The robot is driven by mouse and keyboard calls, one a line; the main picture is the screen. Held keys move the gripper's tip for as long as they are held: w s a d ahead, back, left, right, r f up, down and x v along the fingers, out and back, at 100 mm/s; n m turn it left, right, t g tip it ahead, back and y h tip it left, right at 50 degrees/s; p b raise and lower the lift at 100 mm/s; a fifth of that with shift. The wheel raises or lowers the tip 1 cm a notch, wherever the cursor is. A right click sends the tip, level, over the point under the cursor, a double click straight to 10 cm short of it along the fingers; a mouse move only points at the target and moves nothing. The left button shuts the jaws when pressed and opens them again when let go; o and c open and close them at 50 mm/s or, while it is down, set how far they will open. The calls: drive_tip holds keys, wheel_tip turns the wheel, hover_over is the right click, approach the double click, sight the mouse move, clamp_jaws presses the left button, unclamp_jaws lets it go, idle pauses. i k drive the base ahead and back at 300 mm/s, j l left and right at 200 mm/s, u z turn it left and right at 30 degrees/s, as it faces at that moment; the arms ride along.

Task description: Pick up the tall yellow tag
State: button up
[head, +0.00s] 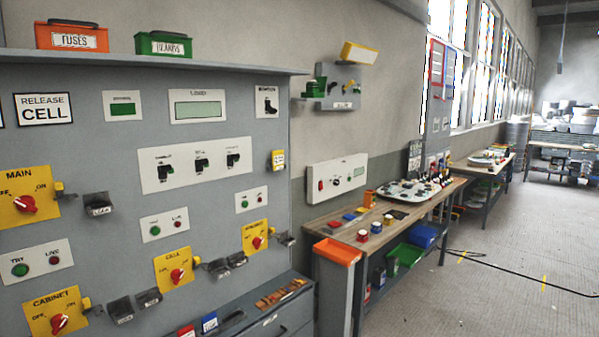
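Several flat tags (281,294) in orange, yellow and brown lie in a row on top of the grey drawer cabinet at the bottom. They are too small to tell which is the tall yellow one. A small upright yellow tag or label (278,160) with a white patch is on the right edge of the grey control panel; I cannot tell if it hangs or is fixed. My gripper is not in view.
The grey control panel (100,130) has yellow switch plates, red knobs and black padlock-like parts. A wooden workbench (350,225) with an orange bin (337,251) stands to its right. The floor (480,270) at right is open, with a black cable (520,277) across it.

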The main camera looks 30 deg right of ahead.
sight(278, 156)
drive_tip(key=z, duration=0.75)
drive_tip(key=i, duration=0.35)
